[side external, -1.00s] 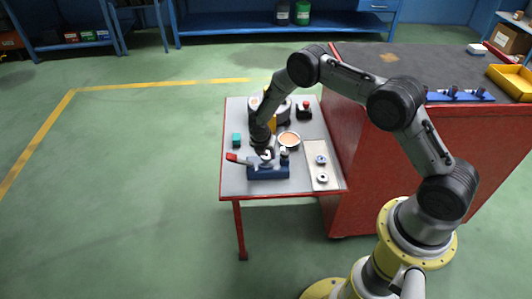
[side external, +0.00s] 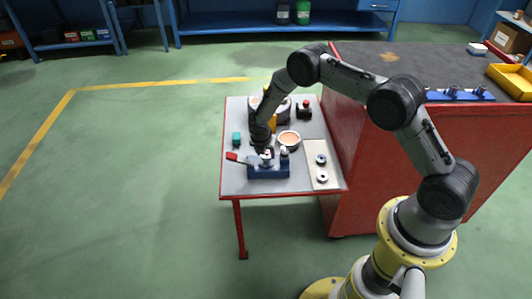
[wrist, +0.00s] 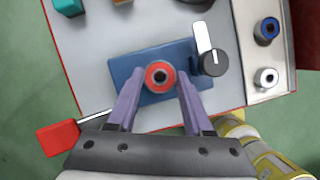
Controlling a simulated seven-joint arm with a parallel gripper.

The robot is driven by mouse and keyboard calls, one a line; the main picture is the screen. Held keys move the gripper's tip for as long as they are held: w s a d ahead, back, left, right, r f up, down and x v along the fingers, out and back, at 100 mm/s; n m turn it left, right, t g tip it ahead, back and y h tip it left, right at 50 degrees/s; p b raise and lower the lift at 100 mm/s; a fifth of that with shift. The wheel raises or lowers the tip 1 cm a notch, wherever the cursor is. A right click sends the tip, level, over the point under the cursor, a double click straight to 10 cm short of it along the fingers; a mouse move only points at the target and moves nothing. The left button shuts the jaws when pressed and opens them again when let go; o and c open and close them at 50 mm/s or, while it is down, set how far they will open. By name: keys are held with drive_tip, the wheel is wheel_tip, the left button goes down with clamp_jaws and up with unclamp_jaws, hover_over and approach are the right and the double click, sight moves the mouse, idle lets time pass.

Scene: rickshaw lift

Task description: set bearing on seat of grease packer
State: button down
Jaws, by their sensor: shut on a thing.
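The grease packer is a blue block (side external: 268,172) near the front of the small table; it also shows in the wrist view (wrist: 198,50). A lever with a red handle (wrist: 58,138) reaches out to its left. A black knob with a white bar (wrist: 213,62) is at its right. My gripper (wrist: 160,80) points down over the block, its purple fingers on either side of a red-ringed round bearing (wrist: 160,68). My gripper (side external: 263,148) is shut on it. The seat is hidden beneath the bearing, and I cannot tell whether the two touch.
A pale tray (side external: 313,150) to the right holds a blue-ringed bearing (wrist: 267,28) and a pale bearing (wrist: 266,77). A round tan-filled bowl (side external: 289,139) stands behind the packer. A teal block (side external: 236,139) is at the left.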

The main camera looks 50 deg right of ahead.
drive_tip(key=shift+f, duration=1)
idle(1.7)
unclamp_jaws()
idle(0.5)
drive_tip(key=shift+r, duration=4)
